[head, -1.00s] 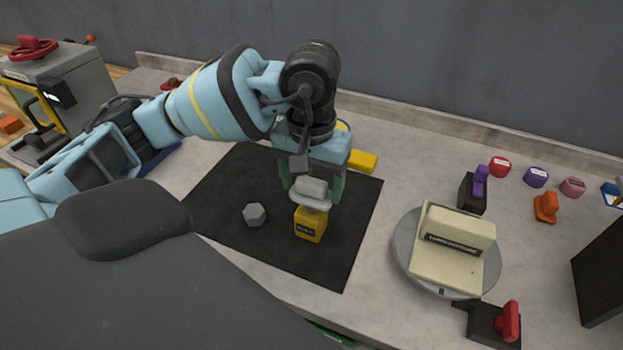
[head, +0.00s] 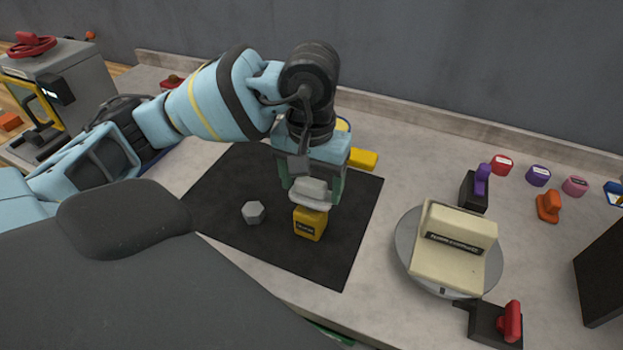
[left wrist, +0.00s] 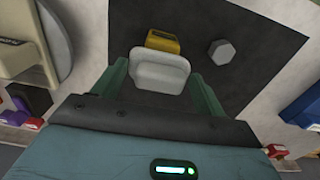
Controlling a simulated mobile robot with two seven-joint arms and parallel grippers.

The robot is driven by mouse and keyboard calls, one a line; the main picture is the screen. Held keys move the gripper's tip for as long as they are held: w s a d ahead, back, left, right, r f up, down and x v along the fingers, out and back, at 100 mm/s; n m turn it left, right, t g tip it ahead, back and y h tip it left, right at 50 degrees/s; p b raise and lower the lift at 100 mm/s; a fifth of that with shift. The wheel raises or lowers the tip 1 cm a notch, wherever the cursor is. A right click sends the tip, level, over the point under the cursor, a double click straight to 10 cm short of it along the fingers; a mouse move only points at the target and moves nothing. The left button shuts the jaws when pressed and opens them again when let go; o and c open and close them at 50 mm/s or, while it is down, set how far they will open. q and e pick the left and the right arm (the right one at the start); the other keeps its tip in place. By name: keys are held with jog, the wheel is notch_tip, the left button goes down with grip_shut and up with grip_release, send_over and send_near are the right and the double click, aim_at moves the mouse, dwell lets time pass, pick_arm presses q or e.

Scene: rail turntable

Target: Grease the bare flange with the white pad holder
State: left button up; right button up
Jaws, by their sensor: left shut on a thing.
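My left gripper (head: 312,188) points down over the black mat, its green fingers shut on a white pad holder (head: 311,192). The pad holder also shows between the fingers in the left wrist view (left wrist: 160,70). Directly under it in the head view is a yellow block with a dark label (head: 309,225); I cannot tell whether they touch. A cream L-shaped fixture with a dark label (head: 447,268) stands on a round grey turntable (head: 408,238) at the right. I cannot make out a bare flange; the fixture's upright wall may hide its far side. My right gripper is not in view.
A grey hexagonal piece (head: 253,212) lies on the black mat (head: 345,255). A black block with a purple lever (head: 474,190) and one with a red handle (head: 497,323) flank the turntable. An orange piece (head: 548,206) and a dark box (head: 602,270) are at the right.

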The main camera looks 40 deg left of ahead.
pick_arm(q)
jog(key=shift+f, duration=0.15)
dwell(0.4)
dwell(0.4)
jog(key=shift+f, duration=0.1)
dwell(0.4)
jog(key=shift+s+f+b, duration=0.1)
jog(key=shift+b, duration=0.2)
dwell(0.6)
